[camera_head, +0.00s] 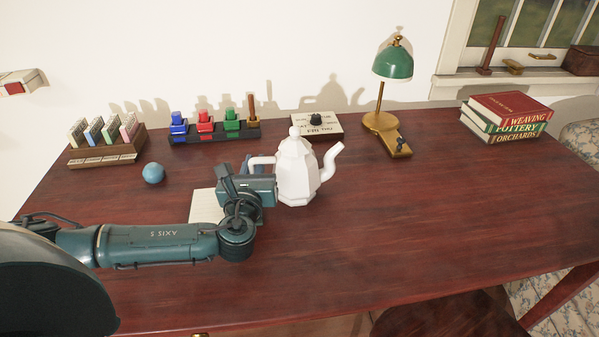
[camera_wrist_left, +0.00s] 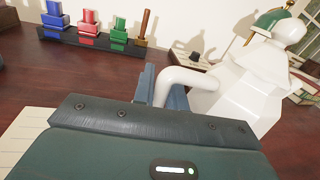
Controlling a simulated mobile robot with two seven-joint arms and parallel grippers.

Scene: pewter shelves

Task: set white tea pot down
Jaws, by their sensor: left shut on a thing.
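The white tea pot (camera_head: 298,172) is faceted, with a lid, a spout to the right and a handle to the left. It stands upright at the middle of the dark red wooden desk (camera_head: 400,230); I cannot tell whether its base touches the desk. My left gripper (camera_head: 250,166) is shut on its handle from the left. In the left wrist view the handle (camera_wrist_left: 185,82) passes between the blue fingers (camera_wrist_left: 160,88), and the pot's body (camera_wrist_left: 245,90) is at the right. My right gripper is not in view.
A paper sheet (camera_head: 206,206) lies under my left arm. A blue ball (camera_head: 153,173) is at left, books (camera_head: 506,118) at right. The desk's right front is clear.

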